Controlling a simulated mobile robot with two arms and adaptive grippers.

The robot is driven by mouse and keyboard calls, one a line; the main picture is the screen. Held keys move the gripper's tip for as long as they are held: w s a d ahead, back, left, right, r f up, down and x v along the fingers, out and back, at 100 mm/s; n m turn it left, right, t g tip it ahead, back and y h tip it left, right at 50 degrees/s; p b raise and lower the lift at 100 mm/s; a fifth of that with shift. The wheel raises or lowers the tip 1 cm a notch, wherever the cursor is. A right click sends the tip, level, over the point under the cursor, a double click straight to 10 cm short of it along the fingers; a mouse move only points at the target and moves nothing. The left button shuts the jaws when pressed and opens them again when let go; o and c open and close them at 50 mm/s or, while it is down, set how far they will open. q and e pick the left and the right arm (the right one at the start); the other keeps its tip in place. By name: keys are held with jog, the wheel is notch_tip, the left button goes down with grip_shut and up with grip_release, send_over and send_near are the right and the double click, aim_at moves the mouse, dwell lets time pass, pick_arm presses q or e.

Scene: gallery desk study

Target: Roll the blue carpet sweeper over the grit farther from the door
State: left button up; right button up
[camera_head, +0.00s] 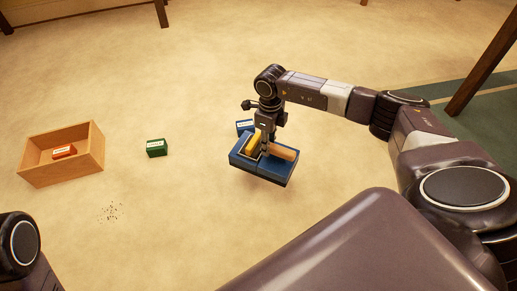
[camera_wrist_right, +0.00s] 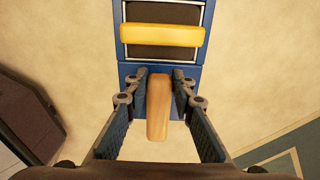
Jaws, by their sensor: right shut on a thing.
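The blue carpet sweeper (camera_head: 275,172) is a flat blue box with a yellow bar and a wooden handle, right of centre in the head view. In the right wrist view its blue frame (camera_wrist_right: 123,30) surrounds a dark opening crossed by the yellow bar (camera_wrist_right: 162,35). My right gripper (camera_head: 269,146) is over the sweeper, shut on its wooden handle (camera_wrist_right: 158,105). I cannot tell whether the sweeper touches the carpet. A patch of dark grit (camera_head: 110,211) lies on the carpet at lower left, well apart from the sweeper. My left gripper is out of view.
A wooden tray (camera_head: 92,158) at far left holds an orange-red block (camera_head: 64,151). A green labelled block (camera_head: 156,148) lies between tray and sweeper. A blue labelled block (camera_head: 244,126) is close behind the sweeper. Carpet between grit and sweeper is clear. A wooden leg (camera_head: 484,65) stands at upper right.

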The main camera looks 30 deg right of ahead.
jog(key=d, duration=0.2)
jog(key=d+r, duration=0.1)
jog(key=d, duration=0.1)
jog(key=d+r, duration=0.1)
jog(key=d, duration=0.1)
jog(key=shift+d, duration=0.3)
jog(key=shift+a+r, duration=0.1)
jog(key=shift+r, duration=0.05)
